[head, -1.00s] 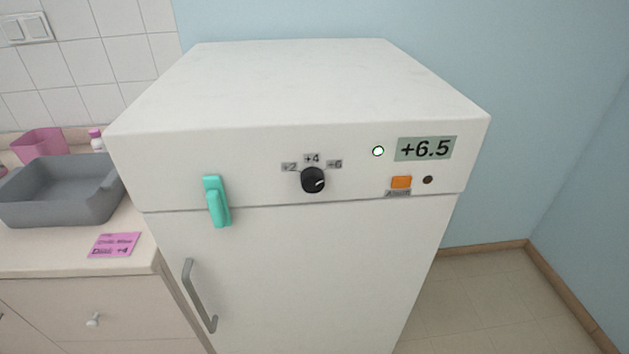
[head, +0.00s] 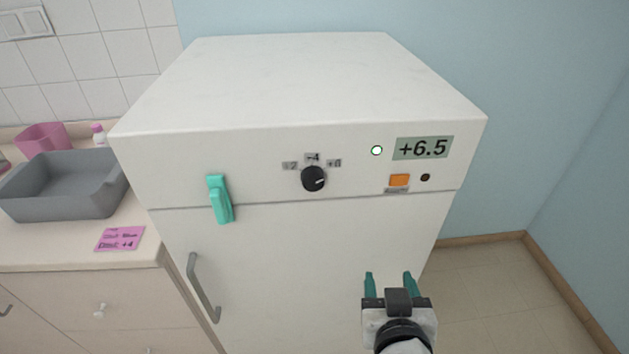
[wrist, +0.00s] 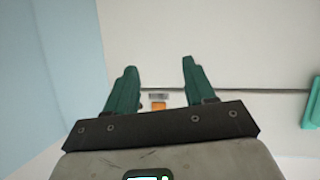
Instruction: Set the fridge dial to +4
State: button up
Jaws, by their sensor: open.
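The white fridge (head: 290,270) stands upright, with its control panel along the upper front. The black round dial (head: 313,179) sits in the middle of the panel, below small labels that read about +2, +4 and +6. Its pale pointer mark slants right, toward the right-hand label. The display (head: 422,148) reads +6.5. My gripper (head: 391,275) has dark green fingers, open and empty, in front of the fridge door, below and right of the dial. In the wrist view my open fingers (wrist: 157,80) show, with the orange button (wrist: 158,106) between them. The dial is not visible there.
A teal latch (head: 220,199) sticks out left of the dial, and a grey door handle (head: 203,288) is lower left. A counter at left holds a grey tray (head: 60,187), a pink container (head: 42,141) and a pink note (head: 120,239). A wall stands behind; floor is clear at right.

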aim_at(314, 185)
jog(key=shift+o, duration=0.9)
jog(key=a+r+n+t+y, duration=0.1)
jog(key=a+r+t, duration=0.3)
jog(key=a+r, duration=0.7)
jog(key=shift+w+r+t+y+p, duration=0.3)
jog(key=shift+w+r+t+y, duration=0.1)
jog(key=shift+y, duration=0.5)
jog(key=w+p, duration=0.3)
jog(key=w, duration=0.7)
jog(key=shift+w, duration=0.25)
jog(key=shift+c, duration=0.4)
jog(key=c, duration=1)
jog(key=shift+o, duration=0.2)
